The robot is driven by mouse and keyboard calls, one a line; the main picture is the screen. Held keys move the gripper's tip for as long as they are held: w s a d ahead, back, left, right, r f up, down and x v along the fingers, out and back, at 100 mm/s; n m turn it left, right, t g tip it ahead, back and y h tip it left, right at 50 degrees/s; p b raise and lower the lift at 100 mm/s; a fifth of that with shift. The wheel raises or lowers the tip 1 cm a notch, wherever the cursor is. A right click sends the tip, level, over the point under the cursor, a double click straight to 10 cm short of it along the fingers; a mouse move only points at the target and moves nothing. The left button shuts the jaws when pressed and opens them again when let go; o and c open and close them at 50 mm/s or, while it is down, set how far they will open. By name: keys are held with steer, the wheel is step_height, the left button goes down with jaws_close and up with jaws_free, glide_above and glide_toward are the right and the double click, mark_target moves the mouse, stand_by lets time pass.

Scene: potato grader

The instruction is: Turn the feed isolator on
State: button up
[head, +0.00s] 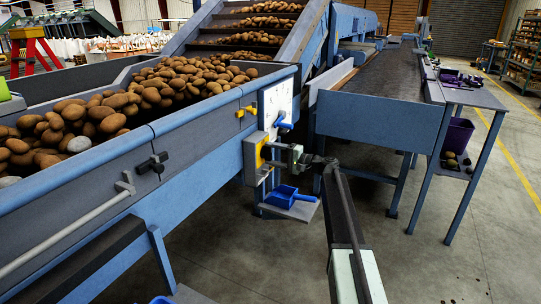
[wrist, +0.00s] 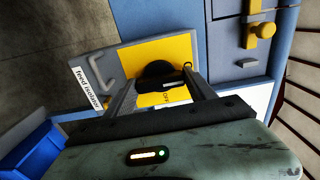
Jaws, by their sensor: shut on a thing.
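The feed isolator is a grey box with a yellow plate (head: 260,150) on the side of the blue hopper frame. In the wrist view its yellow plate (wrist: 185,48) fills the middle, with a white "feed isolator" label (wrist: 87,88) at the left. A black rotary knob (wrist: 156,70) sits on the plate, and the word "OFF" (wrist: 167,97) shows below it. My gripper (wrist: 163,82) has a finger on each side of the knob and is shut on it. In the head view my gripper (head: 277,148) reaches the box from the right and hides the knob.
A yellow handle (head: 246,111) and a white panel with a blue handle (head: 283,123) are close above the box. A blue scoop (head: 288,196) lies on a small shelf below. The potato-filled hopper (head: 200,116) is left; a conveyor table (head: 375,115) stands right.

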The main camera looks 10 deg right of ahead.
steer(key=o, duration=1.4)
steer(key=shift+d, duration=0.25)
steer(key=shift+a, duration=0.1)
steer(key=v, duration=0.7)
steer(key=shift+s+d, duration=0.2)
steer(key=shift+d, duration=0.1)
